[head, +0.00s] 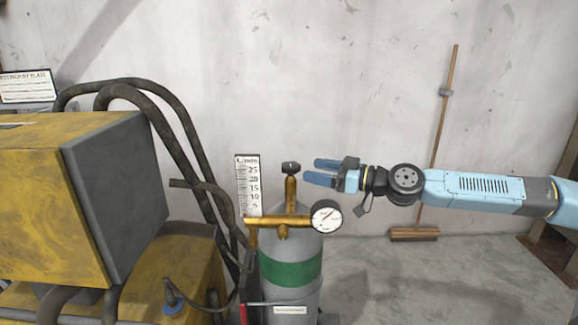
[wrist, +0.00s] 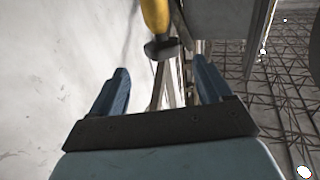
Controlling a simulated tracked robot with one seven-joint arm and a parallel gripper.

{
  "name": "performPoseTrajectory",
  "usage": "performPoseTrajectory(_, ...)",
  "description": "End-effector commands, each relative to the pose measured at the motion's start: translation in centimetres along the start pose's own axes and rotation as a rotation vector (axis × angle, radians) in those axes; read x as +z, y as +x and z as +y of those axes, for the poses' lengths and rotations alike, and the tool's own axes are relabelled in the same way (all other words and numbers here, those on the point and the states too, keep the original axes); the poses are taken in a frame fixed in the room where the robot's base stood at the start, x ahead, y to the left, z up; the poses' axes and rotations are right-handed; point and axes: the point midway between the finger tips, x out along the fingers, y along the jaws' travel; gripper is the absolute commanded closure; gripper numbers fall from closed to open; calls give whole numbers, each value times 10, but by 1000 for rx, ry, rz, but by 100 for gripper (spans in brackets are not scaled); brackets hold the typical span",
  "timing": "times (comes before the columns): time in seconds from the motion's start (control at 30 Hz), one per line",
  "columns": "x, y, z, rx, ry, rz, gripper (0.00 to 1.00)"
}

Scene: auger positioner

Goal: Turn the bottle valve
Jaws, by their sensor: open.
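The grey gas bottle (head: 292,268) with a green band stands upright by the wall. Its brass valve body (head: 291,192) rises from the top and carries a small black knob (head: 291,168). My gripper (head: 312,171) is open, with blue fingers pointing left at the knob from its right side, close to it and about level with it. In the wrist view the black knob (wrist: 162,48) on its yellow stem (wrist: 154,14) shows ahead between the two open fingers (wrist: 160,68). It appears just beyond the fingertips. I see no contact.
A round pressure gauge (head: 326,216) sits on a brass crosspipe (head: 270,221) below my gripper. A flow scale (head: 248,186) stands left of the knob. A yellow machine (head: 60,200) with dark hoses (head: 165,120) fills the left. A broom (head: 437,150) leans on the wall behind my arm.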

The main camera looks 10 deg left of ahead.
Motion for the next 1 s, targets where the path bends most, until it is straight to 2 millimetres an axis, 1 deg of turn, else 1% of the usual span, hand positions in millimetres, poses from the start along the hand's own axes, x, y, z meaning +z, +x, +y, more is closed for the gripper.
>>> performPoseTrajectory(0.03,0,9,-2,-4,-1,-1,21)
performPoseTrajectory(0.1,0,20,-2,-5,-3,-1,21)
performPoseTrajectory(0.5,0,78,-2,-4,-2,-1,21)
performPoseTrajectory(0.7,0,94,-1,-3,-1,0,21)
performPoseTrajectory(0.83,0,98,-2,-3,-1,0,21)
performPoseTrajectory(1.0,0,98,-1,-2,-1,0,21)
